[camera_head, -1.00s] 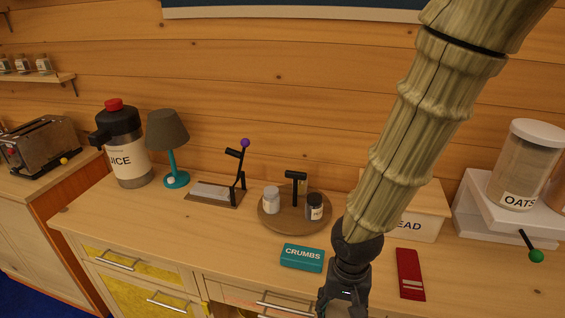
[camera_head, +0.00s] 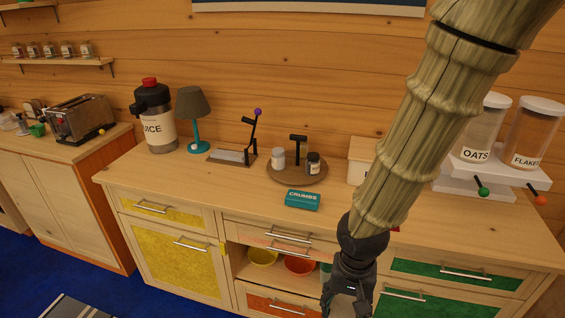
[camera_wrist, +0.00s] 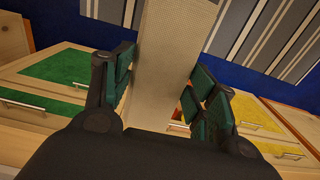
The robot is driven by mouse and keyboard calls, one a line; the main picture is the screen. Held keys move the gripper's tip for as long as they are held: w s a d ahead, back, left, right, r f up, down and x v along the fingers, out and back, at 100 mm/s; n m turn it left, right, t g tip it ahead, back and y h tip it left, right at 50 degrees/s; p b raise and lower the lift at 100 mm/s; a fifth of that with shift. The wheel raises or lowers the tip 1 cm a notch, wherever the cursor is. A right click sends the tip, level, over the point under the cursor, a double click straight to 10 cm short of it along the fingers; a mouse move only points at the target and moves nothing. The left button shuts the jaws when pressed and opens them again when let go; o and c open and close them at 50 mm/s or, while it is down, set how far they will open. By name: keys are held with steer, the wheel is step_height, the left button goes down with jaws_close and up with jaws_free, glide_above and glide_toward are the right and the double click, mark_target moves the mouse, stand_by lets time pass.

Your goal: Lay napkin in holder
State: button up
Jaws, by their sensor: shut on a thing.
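My gripper (camera_head: 347,290) hangs in front of the counter's front edge in the head view, below the counter top. In the wrist view its green-padded fingers (camera_wrist: 160,88) are shut on a pale, finely textured flat strip, which looks like the napkin (camera_wrist: 174,45). The strip stretches away from the fingers to the top of the picture. The holder (camera_head: 225,160) appears to be the flat dark base with a hinged black arm and purple knob, standing on the counter left of my gripper. A pale layer lies on its base.
A turntable with two shakers (camera_head: 297,172) stands right of the holder, and a teal CRUMBS box (camera_head: 302,200) lies in front. A lamp (camera_head: 194,115) and juice jug (camera_head: 158,120) stand to the left. The counter's front left (camera_head: 200,187) is clear.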

mark_target(343, 297)
steer(key=shift+f, duration=0.1)
steer(key=w+f, duration=0.2)
steer(key=w, duration=0.1)
steer(key=shift+d, duration=0.15)
steer(key=shift+w+d+f+n, duration=0.1)
steer(key=shift+w+f+n, duration=0.3)
steer(key=shift+w+f, duration=0.1)
steer(key=w+d+f+n, duration=0.2)
steer(key=w+d+f, duration=0.2)
steer(key=w+f, duration=0.6)
step_height(343, 297, down, 2)
steer(key=shift+f, duration=0.1)
steer(key=shift+s, duration=0.15)
